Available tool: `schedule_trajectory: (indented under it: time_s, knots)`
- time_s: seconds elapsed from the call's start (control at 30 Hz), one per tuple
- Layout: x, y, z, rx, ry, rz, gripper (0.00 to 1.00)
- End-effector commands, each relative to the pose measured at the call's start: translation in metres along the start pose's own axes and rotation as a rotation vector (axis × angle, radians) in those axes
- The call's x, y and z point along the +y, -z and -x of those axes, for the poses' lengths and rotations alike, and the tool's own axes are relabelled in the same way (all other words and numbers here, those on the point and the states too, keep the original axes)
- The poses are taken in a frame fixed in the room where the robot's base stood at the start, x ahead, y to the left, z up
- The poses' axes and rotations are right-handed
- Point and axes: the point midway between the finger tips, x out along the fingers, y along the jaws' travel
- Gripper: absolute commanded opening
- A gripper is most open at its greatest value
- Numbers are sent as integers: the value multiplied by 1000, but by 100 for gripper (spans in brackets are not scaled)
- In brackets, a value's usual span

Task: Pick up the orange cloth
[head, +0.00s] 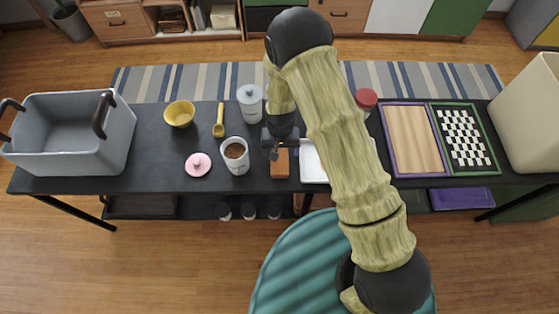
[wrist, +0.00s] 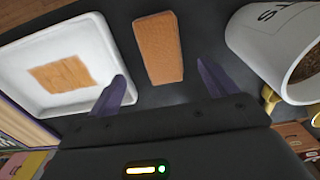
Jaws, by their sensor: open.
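An orange-brown rectangular piece (head: 280,163), which looks like the folded orange cloth, lies on the dark table near its front edge. It also shows in the wrist view (wrist: 160,48), ahead of and between my finger directions. My gripper (head: 279,146) is just behind it in the head view, pointing down and partly hidden by my arm. In the wrist view my gripper (wrist: 162,85) is open with nothing between its two purple fingers. A flat tan-orange rectangle (wrist: 62,75) lies in the white tray (wrist: 100,50).
A mug with brown contents (head: 236,157) stands close on the left; the white tray's edge (head: 309,164) is close on the right.

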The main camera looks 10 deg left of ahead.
Motion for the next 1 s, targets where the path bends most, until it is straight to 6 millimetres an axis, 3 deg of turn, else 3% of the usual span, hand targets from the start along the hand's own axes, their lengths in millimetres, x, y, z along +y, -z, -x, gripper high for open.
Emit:
schedule_trajectory:
  time_s: [0.53, 1.0]
  knots:
    - [0, -1, -12, -1, 0, 0, 85]
    - [-2, -2, -57, 0, 0, 0, 85]
